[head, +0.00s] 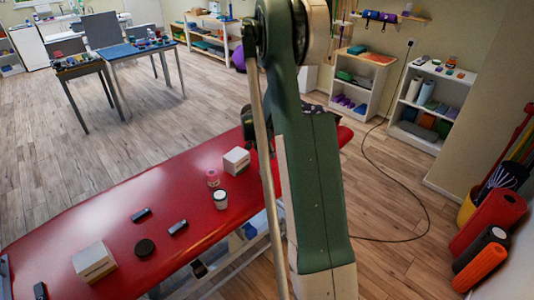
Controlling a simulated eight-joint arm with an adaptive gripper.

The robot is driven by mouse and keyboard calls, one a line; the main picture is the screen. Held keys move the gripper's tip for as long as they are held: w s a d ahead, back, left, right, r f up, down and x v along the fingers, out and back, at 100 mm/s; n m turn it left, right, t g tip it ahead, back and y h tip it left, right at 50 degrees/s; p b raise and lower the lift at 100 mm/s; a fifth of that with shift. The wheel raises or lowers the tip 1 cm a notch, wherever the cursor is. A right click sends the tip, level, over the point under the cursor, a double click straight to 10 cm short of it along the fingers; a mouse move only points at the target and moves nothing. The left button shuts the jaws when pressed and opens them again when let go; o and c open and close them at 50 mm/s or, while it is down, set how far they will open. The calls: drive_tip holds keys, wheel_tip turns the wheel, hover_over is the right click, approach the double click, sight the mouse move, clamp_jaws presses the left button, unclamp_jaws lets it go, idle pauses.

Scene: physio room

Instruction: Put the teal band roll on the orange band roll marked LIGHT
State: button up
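I cannot pick out the teal band roll or the orange band roll marked LIGHT in the head view. Small coloured items stand on the blue-topped table (122,50) and the table beside it, too small to tell apart. My green arm rises through the middle of the view and covers part of the red padded table (105,208). Dark parts of my arm show behind its upright link, above the red table's far end. My gripper's fingers cannot be made out, nor whether they hold anything.
The red table bears a white box (236,160), a larger box (94,262), a pink jar (213,178), a white jar (220,199), a dark disc (145,247) and small dark items. Shelves (425,104) and foam rollers (487,222) stand right. A cable (425,208) crosses the floor.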

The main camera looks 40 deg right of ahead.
sight(262, 147)
drive_tip(key=shift+f, duration=0.1)
drive_tip(key=o, duration=1)
drive_tip(key=shift+o, duration=0.2)
drive_tip(key=p+v, duration=0.1)
drive_tip(key=v, duration=1)
drive_tip(key=shift+a+r, duration=0.1)
drive_tip(key=shift+r, duration=0.25)
drive_tip(key=shift+a+r, duration=0.15)
drive_tip(key=shift+r, duration=0.1)
